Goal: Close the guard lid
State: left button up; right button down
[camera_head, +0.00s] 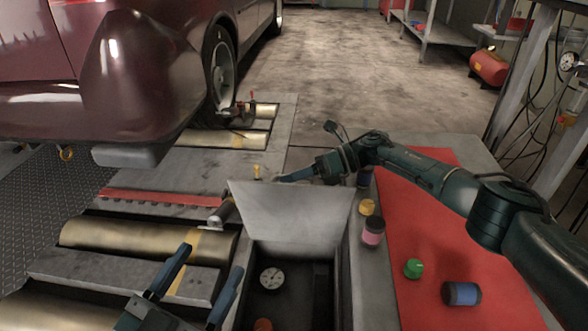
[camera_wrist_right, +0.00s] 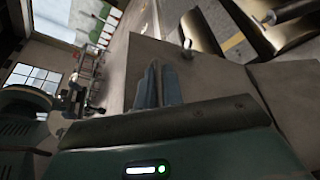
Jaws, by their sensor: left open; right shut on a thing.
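The guard lid (camera_head: 290,218) is a flat grey metal panel, raised and tilted up over an open box (camera_head: 345,270) set in the floor. My right gripper (camera_head: 285,178) reaches in from the right and is shut on the lid's upper edge. In the right wrist view, the fingers (camera_wrist_right: 158,85) lie close together against the pale lid (camera_wrist_right: 205,65), and the exact contact is partly hidden. My left gripper (camera_head: 212,262) is open and empty, low over the rollers to the left of the box.
A dial gauge (camera_head: 272,278) sits inside the box. Brass rollers (camera_head: 130,240) lie to the left, near a dark red car (camera_head: 120,70). A red mat (camera_head: 430,240) on the right holds a green-capped item (camera_head: 413,268) and a blue-banded jar (camera_head: 461,293). A pink-banded jar (camera_head: 373,232) stands beside the box.

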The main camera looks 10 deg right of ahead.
pick_arm(q)
jog(key=shift+a+r+g+y+p, duration=0.2)
jog(key=shift+a+g+y+p, duration=0.75)
jog(key=shift+p, duration=3)
pick_arm(e)
jog(key=s+a+f+n+t, duration=0.1)
jog(key=s+f+n, duration=0.1)
jog(key=s, duration=0.5)
jog(key=s+a+f+n+t+h, duration=0.1)
jog(key=s+f+n+t, duration=0.1)
jog(key=s+f, duration=0.3)
jog(key=shift+s+a+n, duration=0.3)
jog(key=shift+s+a, duration=0.1)
jog(key=shift+s, duration=0.85)
pick_arm(q)
jog(key=shift+a+t+y, duration=0.1)
jog(key=shift+t+y, duration=0.25)
jog(key=shift+y, duration=0.1)
jog(key=shift+c, duration=0.2)
